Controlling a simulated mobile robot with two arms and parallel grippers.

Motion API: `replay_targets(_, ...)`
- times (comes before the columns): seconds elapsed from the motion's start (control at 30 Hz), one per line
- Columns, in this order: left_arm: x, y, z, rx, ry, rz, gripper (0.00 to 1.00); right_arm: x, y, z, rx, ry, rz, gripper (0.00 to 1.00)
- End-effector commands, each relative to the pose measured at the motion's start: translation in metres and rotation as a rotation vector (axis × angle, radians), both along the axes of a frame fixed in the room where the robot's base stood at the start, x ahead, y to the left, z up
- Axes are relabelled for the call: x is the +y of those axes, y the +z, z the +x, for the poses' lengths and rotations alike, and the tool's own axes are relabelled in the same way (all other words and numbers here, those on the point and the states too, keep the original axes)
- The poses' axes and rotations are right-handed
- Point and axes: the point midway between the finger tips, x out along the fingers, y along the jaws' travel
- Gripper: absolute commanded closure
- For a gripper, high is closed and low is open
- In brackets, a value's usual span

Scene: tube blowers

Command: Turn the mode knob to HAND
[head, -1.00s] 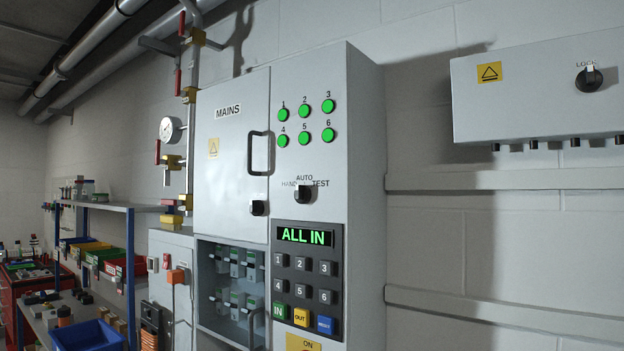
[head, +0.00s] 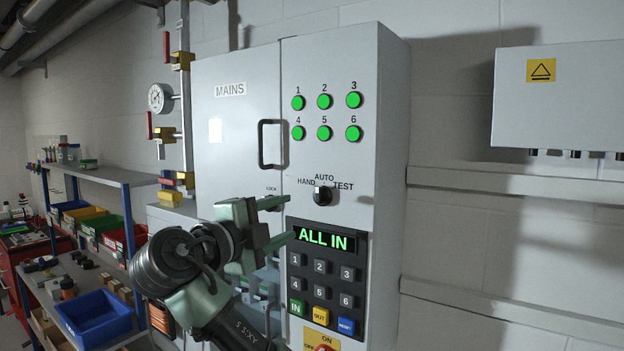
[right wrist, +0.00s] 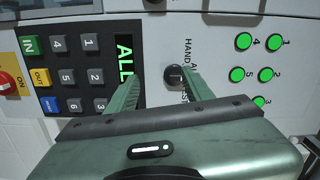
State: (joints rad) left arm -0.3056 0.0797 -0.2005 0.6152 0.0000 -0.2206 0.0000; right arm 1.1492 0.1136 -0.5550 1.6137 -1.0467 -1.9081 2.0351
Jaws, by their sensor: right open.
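The mode knob (head: 323,195) is a small black knob on the grey cabinet front, with HAND at its left, AUTO above and TEST at its right. Its pointer is too small to read surely. My right gripper (head: 289,220) is green and open, left of and a little below the knob in the head view. In the right wrist view the knob (right wrist: 174,76) shows between the fingertips of the gripper (right wrist: 161,73), closer to the right-hand finger. The fingers look short of the panel, and nothing is held. My left gripper is not in view.
A keypad (head: 325,275) with a green ALL IN display (head: 324,239) lies just below the knob. Green lamps (head: 325,101) sit above it. The MAINS door (head: 235,150) with a black handle (head: 264,145) is at the left. A grey box (head: 590,100) hangs at the right.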

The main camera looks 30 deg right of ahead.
Motion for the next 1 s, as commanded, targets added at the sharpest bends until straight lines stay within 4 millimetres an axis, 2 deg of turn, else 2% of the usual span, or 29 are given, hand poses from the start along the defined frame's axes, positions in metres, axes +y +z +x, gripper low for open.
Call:
replay_targets(0.03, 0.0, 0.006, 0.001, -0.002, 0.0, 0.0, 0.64, 0.0, 0.019, -0.012, -0.068, -0.017, 0.024, 0.49)
replay_targets(0.1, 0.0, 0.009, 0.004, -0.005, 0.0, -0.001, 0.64, -0.001, 0.03, -0.021, -0.125, -0.036, 0.048, 0.49)
replay_targets(0.2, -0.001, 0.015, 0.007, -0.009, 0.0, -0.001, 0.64, -0.009, 0.036, -0.023, -0.154, -0.047, 0.059, 0.49)
replay_targets(0.6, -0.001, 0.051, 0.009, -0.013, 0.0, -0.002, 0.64, -0.063, 0.035, 0.0, -0.148, -0.045, 0.058, 0.49)
replay_targets(0.77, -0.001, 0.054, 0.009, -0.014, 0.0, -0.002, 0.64, -0.071, 0.032, 0.004, -0.148, -0.042, 0.059, 0.49)
replay_targets(1.0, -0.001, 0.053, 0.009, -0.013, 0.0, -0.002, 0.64, -0.072, 0.031, 0.005, -0.149, -0.041, 0.059, 0.49)
